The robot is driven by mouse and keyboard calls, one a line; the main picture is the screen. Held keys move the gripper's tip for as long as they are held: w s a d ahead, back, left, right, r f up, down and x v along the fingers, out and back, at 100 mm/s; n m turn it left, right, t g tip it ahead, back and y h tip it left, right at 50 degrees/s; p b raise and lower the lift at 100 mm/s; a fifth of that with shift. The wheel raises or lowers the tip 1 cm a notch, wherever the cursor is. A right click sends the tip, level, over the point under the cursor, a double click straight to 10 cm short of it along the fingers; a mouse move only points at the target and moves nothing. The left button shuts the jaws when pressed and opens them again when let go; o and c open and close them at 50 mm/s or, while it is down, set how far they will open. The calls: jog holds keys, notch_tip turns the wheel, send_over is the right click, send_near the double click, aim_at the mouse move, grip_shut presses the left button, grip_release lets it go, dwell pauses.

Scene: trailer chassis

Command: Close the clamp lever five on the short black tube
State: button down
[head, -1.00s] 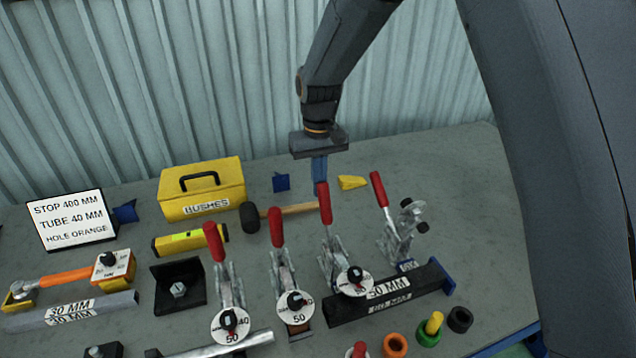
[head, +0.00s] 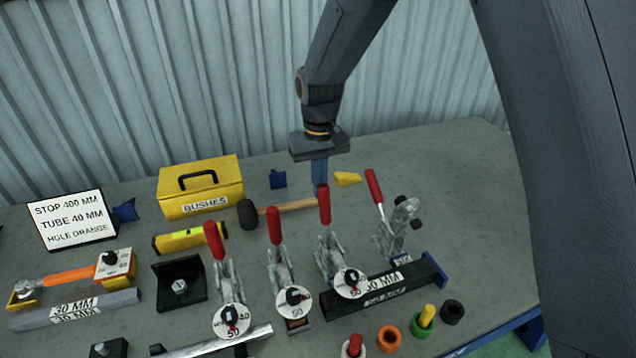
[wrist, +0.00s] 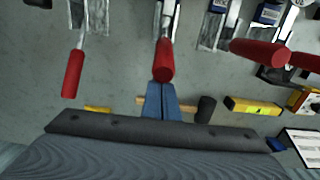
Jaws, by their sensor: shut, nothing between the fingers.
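The short black tube (head: 385,288) lies at the front right of the bench, with a 30 MM label. The third clamp's red lever (head: 325,207) rises behind its left part, above a round dial marked 50. The rightmost clamp's red lever (head: 374,186) leans left behind the tube's right part. I see no clamp numbers, so I cannot tell which is five. My gripper (head: 320,188) points down just behind the third lever. In the wrist view my gripper (wrist: 161,90) is shut and empty, its tips at or very near that lever's red end (wrist: 164,62); contact is unclear.
Two more clamps with red levers (head: 215,240) (head: 275,225) stand to the left. A hammer (head: 285,208) lies behind the levers, near a yellow BUSHES box (head: 200,188). Coloured bushes (head: 389,338) stand in front. The bench is clear at the far right.

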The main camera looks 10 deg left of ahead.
jog(key=shift+s, duration=0.1)
jog(key=shift+s+d+r+p, duration=0.1)
jog(key=shift+s+d+p, duration=0.25)
jog(key=shift+s, duration=0.2)
jog(key=shift+s+d+r+p, duration=0.1)
jog(key=shift+s+d+p, duration=0.15)
jog(key=shift+s, duration=0.25)
jog(key=shift+w+a, duration=0.1)
jog(key=shift+a, duration=0.05)
jog(key=shift+r+p, duration=2.15)
jog(key=shift+r, duration=1.8)
jog(key=s+d+f+m+b, duration=0.1)
jog(key=s+d+f+b, duration=0.2)
jog(key=d, duration=0.5)
jog(key=s+d+f+m+t+b, duration=0.1)
jog(key=s+d+f+m+b, duration=0.1)
jog(key=s+d, duration=0.4)
jog(key=s+d+f+m+b, duration=0.2)
jog(key=s+d+f+b, duration=0.3)
jog(key=d, duration=0.5)
jog(key=shift+s+d+b, duration=0.25)
jog(key=shift+d+b, duration=0.15)
jog(key=shift+b, duration=0.35)
jog(key=shift+f, duration=0.1)
